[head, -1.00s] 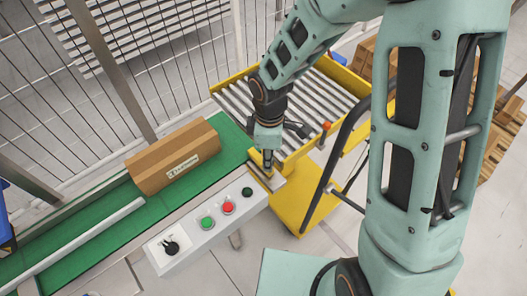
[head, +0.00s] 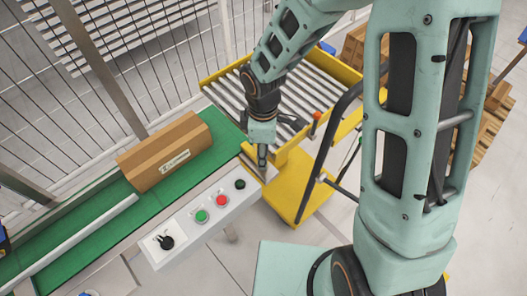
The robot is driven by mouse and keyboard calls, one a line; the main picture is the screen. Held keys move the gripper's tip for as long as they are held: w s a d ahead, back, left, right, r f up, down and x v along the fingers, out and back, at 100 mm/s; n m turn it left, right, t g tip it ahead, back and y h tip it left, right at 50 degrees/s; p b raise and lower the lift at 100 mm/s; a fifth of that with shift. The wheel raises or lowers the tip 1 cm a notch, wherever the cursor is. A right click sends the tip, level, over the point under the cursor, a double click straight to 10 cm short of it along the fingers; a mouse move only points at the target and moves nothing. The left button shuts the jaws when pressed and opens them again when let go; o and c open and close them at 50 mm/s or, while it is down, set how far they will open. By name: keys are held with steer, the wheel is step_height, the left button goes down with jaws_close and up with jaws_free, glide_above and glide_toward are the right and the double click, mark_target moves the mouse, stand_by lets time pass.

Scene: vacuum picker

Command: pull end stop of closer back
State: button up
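My gripper (head: 262,166) points down at the right end of the green conveyor belt (head: 95,222). Its fingers are at the small plate on the conveyor's end, by the yellow cart. The fingers look close together, but they are too small to tell whether they hold anything. I cannot clearly make out the end stop; the fingers and wrist cover much of that corner. A brown cardboard box (head: 165,152) with a white label lies on the belt, to the left of my gripper and apart from it.
A grey control panel (head: 208,215) with a black knob and green, red and black buttons runs along the belt's front. A yellow roller cart (head: 330,82) with a dark handle (head: 318,168) stands at the right. A wire fence (head: 70,95) is behind the belt.

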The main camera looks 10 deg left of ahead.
step_height(320, 180, up, 12)
stand_by(0.5)
steer(key=shift+f, duration=0.1)
